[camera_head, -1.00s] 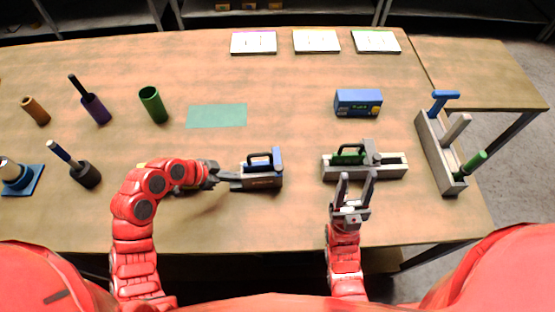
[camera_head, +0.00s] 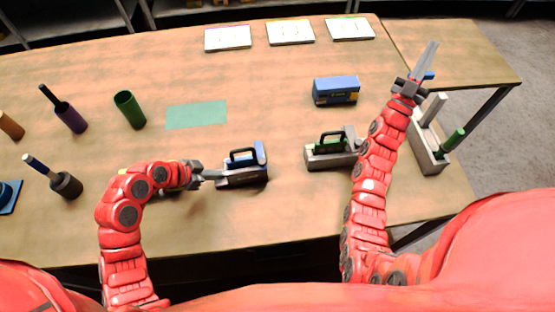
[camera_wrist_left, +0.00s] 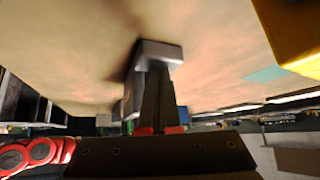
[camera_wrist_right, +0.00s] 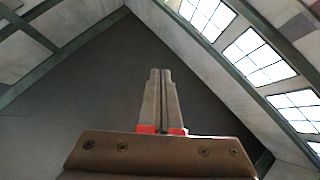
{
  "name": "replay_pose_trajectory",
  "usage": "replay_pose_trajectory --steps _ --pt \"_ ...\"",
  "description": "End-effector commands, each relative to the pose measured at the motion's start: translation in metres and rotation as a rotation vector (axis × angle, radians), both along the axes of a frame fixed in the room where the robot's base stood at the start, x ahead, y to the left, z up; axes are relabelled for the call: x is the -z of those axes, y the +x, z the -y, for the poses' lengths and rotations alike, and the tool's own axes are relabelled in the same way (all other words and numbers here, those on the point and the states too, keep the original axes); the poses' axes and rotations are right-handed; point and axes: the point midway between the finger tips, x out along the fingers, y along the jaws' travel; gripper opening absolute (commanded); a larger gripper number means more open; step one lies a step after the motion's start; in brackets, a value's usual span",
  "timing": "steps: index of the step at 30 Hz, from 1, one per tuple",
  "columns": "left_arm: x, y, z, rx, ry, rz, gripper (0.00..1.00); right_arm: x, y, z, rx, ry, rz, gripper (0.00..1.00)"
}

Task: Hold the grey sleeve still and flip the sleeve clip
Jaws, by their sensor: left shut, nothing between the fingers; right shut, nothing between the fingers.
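A grey block with a blue plate and black handle (camera_head: 243,177) lies left of centre on the table. A lighter grey block with a green piece and black handle (camera_head: 322,160) lies right of it, partly hidden by my right arm. I cannot tell which one is the sleeve with its clip. My left gripper (camera_head: 219,175) is shut, its fingertips at the left end of the blue-plated block; whether they touch is unclear. In the left wrist view a grey block end (camera_wrist_left: 158,50) is beyond the fingers. My right gripper (camera_head: 431,55) is shut and empty, raised and pointing up.
A grey rack (camera_head: 428,150) with upright handles stands at the right, below my right gripper. A blue box (camera_head: 336,91) and a green mat (camera_head: 196,115) lie further back. A green cup (camera_head: 129,110) and several cylinders stand at left. White panels (camera_head: 290,33) line the back edge.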

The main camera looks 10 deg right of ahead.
Motion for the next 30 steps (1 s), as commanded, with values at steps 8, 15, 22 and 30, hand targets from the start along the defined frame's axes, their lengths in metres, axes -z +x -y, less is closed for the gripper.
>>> replay_pose_trajectory --steps 8,15,22,30 --pt "0.002 -0.001 -0.001 -0.001 0.002 -0.005 0.00 0.103 0.175 0.021 -0.442 0.636 -0.338 0.00" --pt "0.002 -0.001 -0.001 -0.001 0.002 -0.005 0.00 0.193 0.249 -0.099 -0.846 1.344 -0.665 0.00" --pt "0.002 -0.001 -0.001 -0.001 0.002 -0.005 0.00 0.221 0.191 -0.241 -0.955 2.010 -1.124 0.00" --pt "0.002 -0.001 -0.001 -0.002 0.003 -0.005 0.00 0.191 0.025 -0.321 0.437 -2.590 1.579 0.00"
